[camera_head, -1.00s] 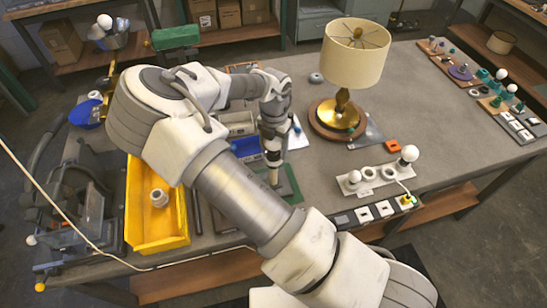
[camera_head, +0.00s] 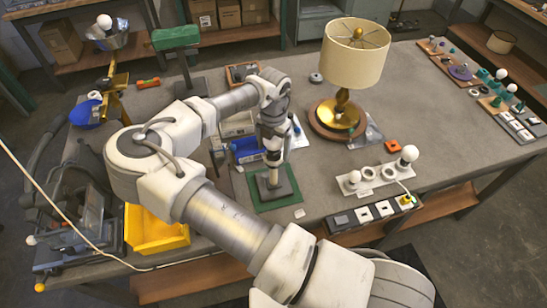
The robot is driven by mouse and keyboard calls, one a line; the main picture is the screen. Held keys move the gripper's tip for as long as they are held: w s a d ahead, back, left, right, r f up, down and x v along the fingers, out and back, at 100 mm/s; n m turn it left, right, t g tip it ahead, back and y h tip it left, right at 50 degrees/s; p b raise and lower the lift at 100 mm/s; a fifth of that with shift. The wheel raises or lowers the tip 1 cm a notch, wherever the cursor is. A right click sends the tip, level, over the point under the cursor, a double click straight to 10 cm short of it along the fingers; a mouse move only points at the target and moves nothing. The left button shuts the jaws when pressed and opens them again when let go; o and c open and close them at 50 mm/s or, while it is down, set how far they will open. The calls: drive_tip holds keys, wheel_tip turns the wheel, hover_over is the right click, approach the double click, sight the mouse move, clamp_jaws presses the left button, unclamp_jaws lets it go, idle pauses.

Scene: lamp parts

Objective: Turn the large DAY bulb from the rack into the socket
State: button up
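A white rack (camera_head: 376,177) lies on the table right of centre. A large white bulb (camera_head: 408,153) stands at its right end and a smaller white bulb (camera_head: 353,177) at its left end, with round white rings between them. My gripper (camera_head: 272,160) points down at the top of a short post with a dark grey base (camera_head: 274,186) on a green mat (camera_head: 292,200). The fingers are too small to tell whether they are open or hold something. Whether the post carries the socket is unclear.
A brass lamp with a cream shade (camera_head: 355,50) stands behind the rack. A row of switch tiles (camera_head: 363,214) lies along the front edge. A yellow bin (camera_head: 150,232) is at left, partly behind my arm. Bare table lies right of the rack.

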drive_tip(key=n+b, duration=0.1)
drive_tip(key=n, duration=0.6)
drive_tip(key=shift+n+b, duration=0.3)
drive_tip(key=n+b, duration=0.1)
drive_tip(key=n, duration=0.5)
drive_tip(key=shift+d, duration=0.1)
drive_tip(key=c, duration=1)
drive_tip(key=shift+r+m+p, duration=0.1)
drive_tip(key=shift+m+p, duration=0.2)
drive_tip(key=shift+p, duration=0.2)
drive_tip(key=shift+m+p, duration=0.85)
drive_tip(key=shift+m, duration=0.25)
drive_tip(key=shift+f+m, duration=0.2)
drive_tip(key=shift+m, duration=1.7)
